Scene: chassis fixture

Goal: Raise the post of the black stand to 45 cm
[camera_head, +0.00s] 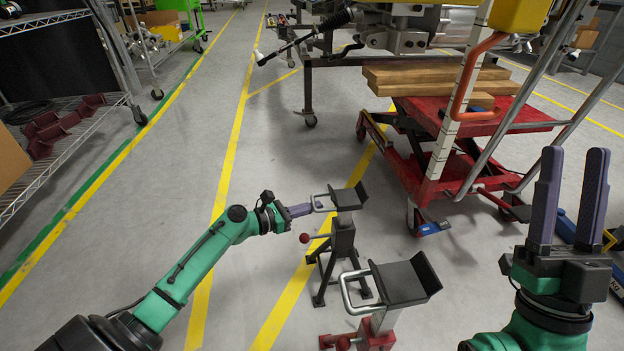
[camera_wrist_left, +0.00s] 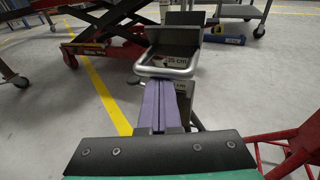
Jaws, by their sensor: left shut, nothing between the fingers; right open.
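The black stand (camera_head: 342,240) stands on the floor at the centre of the head view, with splayed black legs, a red ball knob (camera_head: 304,238) on its left side and a cradle-shaped top (camera_head: 348,197). A metal loop handle (camera_wrist_left: 148,70) is fixed to the top. My right gripper (camera_head: 573,155) is open and empty, fingers pointing up, well right of the stand.
A red stand (camera_head: 372,338) with a similar black top (camera_head: 405,282) and loop handle is just in front of the black stand. A red lift cart (camera_head: 430,165) with wooden beams (camera_head: 435,78) stands behind to the right. Shelving (camera_head: 60,140) is at left. Floor left of the stand is clear.

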